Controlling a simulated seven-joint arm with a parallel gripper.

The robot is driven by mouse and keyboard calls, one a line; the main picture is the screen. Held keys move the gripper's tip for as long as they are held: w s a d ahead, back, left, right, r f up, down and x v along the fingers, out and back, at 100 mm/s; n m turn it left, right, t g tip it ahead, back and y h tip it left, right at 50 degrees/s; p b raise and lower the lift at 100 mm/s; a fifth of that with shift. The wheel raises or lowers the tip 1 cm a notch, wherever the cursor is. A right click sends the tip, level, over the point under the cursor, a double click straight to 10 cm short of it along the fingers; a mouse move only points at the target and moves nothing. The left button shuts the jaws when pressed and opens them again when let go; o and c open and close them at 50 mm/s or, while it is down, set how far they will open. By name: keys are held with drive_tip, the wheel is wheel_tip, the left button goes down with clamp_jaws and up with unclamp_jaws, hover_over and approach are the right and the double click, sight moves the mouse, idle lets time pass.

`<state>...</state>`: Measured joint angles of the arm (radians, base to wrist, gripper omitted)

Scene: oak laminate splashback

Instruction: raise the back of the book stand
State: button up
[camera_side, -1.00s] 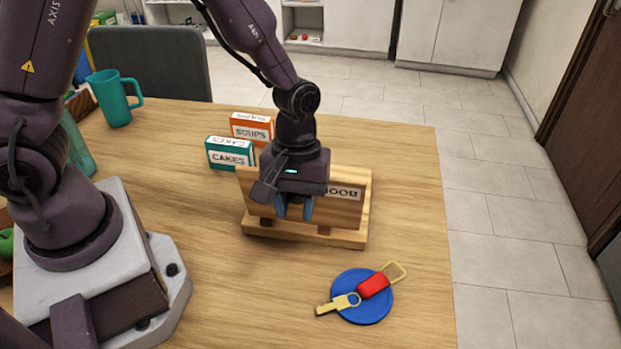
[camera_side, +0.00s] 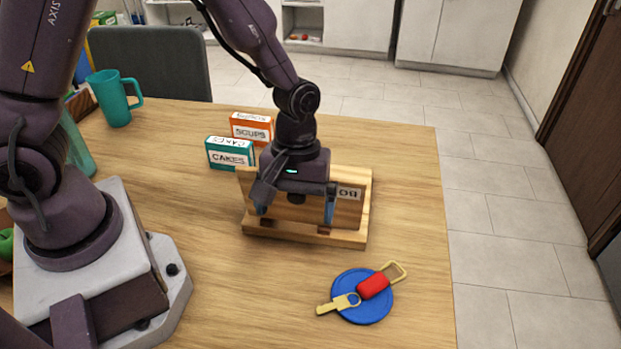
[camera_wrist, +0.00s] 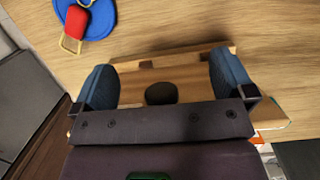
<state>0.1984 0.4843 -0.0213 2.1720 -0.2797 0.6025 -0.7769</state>
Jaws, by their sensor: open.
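The wooden book stand has a flat base (camera_side: 344,239) and a broad back panel (camera_side: 350,212), which stands up steeply from the base with a label near its upper right. My gripper (camera_side: 296,209) is in front of the panel in the side view, its blue fingers spread wide and empty. It hides much of the panel's middle. In the wrist view the stand's wood (camera_wrist: 190,82) shows between the open fingers (camera_wrist: 165,82), with a dark oval spot there. I cannot tell whether either finger touches the panel.
A teal CAKES box (camera_side: 229,153) and an orange box (camera_side: 252,127) stand close behind the stand at left. A blue disc (camera_side: 364,310) with a key and red padlock-like tag (camera_side: 373,286) lies in front right. A teal mug (camera_side: 114,99) stands far left. The front middle table is clear.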

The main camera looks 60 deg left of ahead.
wheel_tip(320, 180, up, 9)
drive_tip(key=shift+s+d, duration=0.35)
idle(0.9)
drive_tip(key=s+a+r+m+t+y, duration=0.1)
drive_tip(key=s+a+r+m+t, duration=0.6)
drive_tip(key=r, duration=0.7)
drive_tip(key=s+a+m, duration=0.2)
drive_tip(key=a, duration=0.1)
drive_tip(key=shift+s+y, duration=0.25)
drive_tip(key=shift+y, duration=0.05)
